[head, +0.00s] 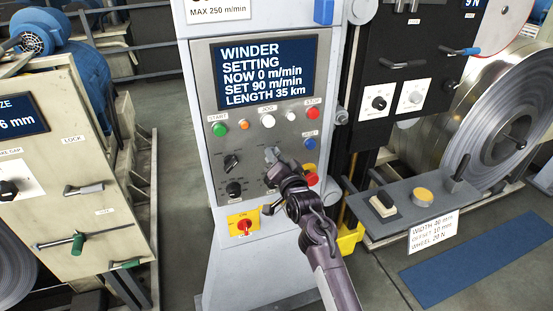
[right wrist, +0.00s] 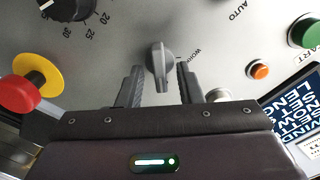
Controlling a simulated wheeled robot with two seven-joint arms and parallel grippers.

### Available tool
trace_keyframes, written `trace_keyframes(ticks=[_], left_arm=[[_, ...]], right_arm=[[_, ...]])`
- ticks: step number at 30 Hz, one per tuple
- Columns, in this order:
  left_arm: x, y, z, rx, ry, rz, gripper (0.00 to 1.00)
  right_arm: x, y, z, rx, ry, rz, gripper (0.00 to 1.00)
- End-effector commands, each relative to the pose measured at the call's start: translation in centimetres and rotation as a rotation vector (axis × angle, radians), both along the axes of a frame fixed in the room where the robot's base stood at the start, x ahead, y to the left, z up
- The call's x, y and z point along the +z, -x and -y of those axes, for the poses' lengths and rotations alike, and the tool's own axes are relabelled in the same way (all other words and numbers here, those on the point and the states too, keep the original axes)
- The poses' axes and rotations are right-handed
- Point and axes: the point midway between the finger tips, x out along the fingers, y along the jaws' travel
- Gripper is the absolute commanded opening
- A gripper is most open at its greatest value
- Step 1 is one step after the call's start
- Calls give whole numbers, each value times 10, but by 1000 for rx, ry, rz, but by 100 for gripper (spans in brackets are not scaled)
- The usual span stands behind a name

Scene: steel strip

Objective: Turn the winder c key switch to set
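The winder panel (head: 205,110) stands in the middle of the head view, its screen (head: 265,75) reading WINDER SETTING, NOW 0 m/min, SET 90 m/min. In the right wrist view a grey key switch (right wrist: 160,60) sits on the panel with its grip roughly upright in the picture. One label beside it reads WORK; any other label is hidden or unreadable. My left gripper is not in view.
Near my right gripper are a red emergency stop (head: 312,180), a black selector (head: 231,162), a black dial (head: 234,188) and a red switch on yellow (head: 244,226). A button row with green start (head: 219,129) lies above. Machines stand on both sides.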

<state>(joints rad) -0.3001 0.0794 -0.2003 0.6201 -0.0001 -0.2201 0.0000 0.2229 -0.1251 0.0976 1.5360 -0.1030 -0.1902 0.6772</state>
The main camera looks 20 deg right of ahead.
Motion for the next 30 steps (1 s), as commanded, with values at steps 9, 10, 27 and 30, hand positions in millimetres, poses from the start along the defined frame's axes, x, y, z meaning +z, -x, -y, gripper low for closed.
trace_keyframes(ticks=[9,10,27,30], left_arm=[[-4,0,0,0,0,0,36],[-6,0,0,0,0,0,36],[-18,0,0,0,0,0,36],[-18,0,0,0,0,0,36]], right_arm=[[-3,14,0,-1,0,-1,33],[-3,18,1,-1,0,-1,33],[0,78,2,1,0,1,33],[0,78,2,1,0,1,33]])
